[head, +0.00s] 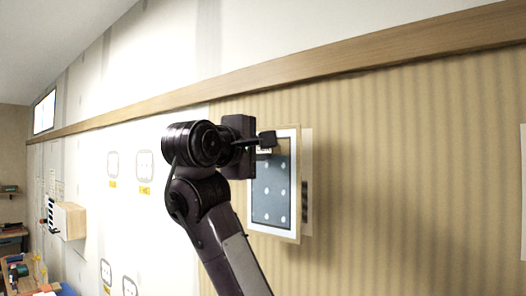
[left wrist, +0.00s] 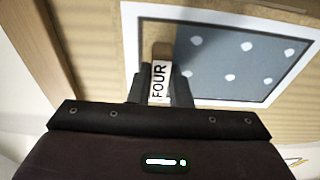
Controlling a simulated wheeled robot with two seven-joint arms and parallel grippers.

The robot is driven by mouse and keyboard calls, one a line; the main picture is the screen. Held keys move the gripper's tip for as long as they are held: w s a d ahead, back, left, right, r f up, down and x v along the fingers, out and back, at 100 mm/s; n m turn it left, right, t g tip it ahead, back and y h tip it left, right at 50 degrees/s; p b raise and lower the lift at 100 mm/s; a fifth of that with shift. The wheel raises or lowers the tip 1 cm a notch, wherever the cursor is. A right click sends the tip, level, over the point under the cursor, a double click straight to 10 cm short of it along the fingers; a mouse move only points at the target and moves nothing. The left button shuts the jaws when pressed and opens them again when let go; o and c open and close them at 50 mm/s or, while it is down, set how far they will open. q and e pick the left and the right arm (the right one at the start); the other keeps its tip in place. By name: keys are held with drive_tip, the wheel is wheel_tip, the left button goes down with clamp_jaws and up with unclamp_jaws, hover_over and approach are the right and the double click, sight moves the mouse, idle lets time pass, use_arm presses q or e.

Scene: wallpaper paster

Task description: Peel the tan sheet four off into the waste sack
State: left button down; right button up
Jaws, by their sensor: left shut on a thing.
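Sheet four (head: 272,195) is upright at the striped wall, with a tan edge, a white border and a blue-grey panel with pale dots. It also shows in the left wrist view (left wrist: 225,65). My left gripper (head: 265,141) is at its upper left part. In the left wrist view its fingers (left wrist: 161,90) are shut on a tab (left wrist: 159,82) marked FOUR. The gripper hides part of the sheet's top left. I cannot tell how much of the sheet touches the wall. The waste sack and my right gripper are not in view.
A wooden rail (head: 330,62) runs along the wall above the sheet. A pale strip (head: 307,155) shows behind the sheet's right edge. At the left, a wooden box (head: 69,221) juts from the white wall, with cluttered shelves beyond. The striped wall right of the sheet is mostly clear.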

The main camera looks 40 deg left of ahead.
use_arm(q)
drive_tip(key=shift+s, duration=0.1)
drive_tip(key=s+b, duration=0.2)
drive_tip(key=s, duration=0.5)
drive_tip(key=shift+d, duration=0.35)
drive_tip(key=shift+w, duration=0.15)
idle(0.4)
